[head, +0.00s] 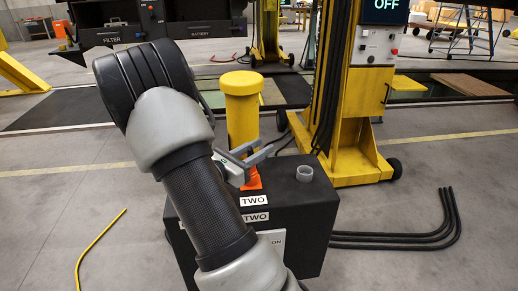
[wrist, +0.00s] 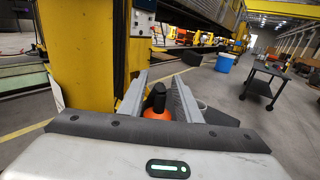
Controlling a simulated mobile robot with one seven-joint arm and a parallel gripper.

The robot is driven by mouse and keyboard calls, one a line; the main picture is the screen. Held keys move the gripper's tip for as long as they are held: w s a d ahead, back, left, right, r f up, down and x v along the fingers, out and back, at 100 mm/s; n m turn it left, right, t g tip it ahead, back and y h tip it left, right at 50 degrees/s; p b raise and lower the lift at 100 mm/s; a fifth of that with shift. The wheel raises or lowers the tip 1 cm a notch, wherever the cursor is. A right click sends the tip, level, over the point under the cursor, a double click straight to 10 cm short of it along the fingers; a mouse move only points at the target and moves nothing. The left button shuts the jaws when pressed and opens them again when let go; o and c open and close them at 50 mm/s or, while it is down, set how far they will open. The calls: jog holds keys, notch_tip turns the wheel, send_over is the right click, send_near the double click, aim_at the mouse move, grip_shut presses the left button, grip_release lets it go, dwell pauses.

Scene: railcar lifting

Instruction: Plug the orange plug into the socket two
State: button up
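The orange plug (head: 254,180) is at the top of a black box (head: 315,200), just behind a white label reading TWO (head: 255,200). Its lower end is hidden, so I cannot tell whether it is seated in a socket. In the wrist view the plug's orange body (wrist: 157,114) has a black upper end and lies between my fingers. My gripper (head: 262,150) is at the plug, its two grey fingers spread apart. The wrist view shows my gripper (wrist: 160,78) with gaps beside the plug. A grey ring-shaped fitting (head: 305,173) stands at the box's right.
A yellow post (head: 242,105) stands just behind the box. A yellow lifting column (head: 350,120) with an OFF display (head: 385,10) stands behind right. Black cables (head: 400,238) lie on the floor right, and a yellow hose (head: 92,250) lies left.

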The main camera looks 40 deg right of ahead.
jog(key=s+a, duration=0.1)
jog(key=a, duration=1.6)
jog(key=shift+s+a+p, duration=0.2)
jog(key=shift+s+p, duration=0.1)
jog(key=shift+s, duration=0.1)
jog(key=s+r+m+g+y+p, duration=0.4)
jog(key=s+r+m+y+p, duration=0.2)
jog(key=s+r+m+y, duration=0.45)
jog(key=s+a+r+m+t+y+p, duration=0.2)
jog(key=a+r+m+t+y+p, duration=0.1)
jog(key=a, duration=0.4)
jog(key=s+a+r+m+t+y+p, duration=0.2)
jog(key=s+a+r+m+t+y, duration=0.1)
jog(key=r, duration=0.5)
jog(key=a+m+t+y, duration=0.1)
jog(key=a+m, duration=0.1)
jog(key=a, duration=0.1)
jog(key=shift+s+a+m+t+p, duration=0.3)
jog(key=shift+a+m+t+p, duration=0.05)
jog(key=shift+a+t+p, duration=0.05)
jog(key=shift+d+y, duration=0.1)
jog(key=shift+y, duration=0.15)
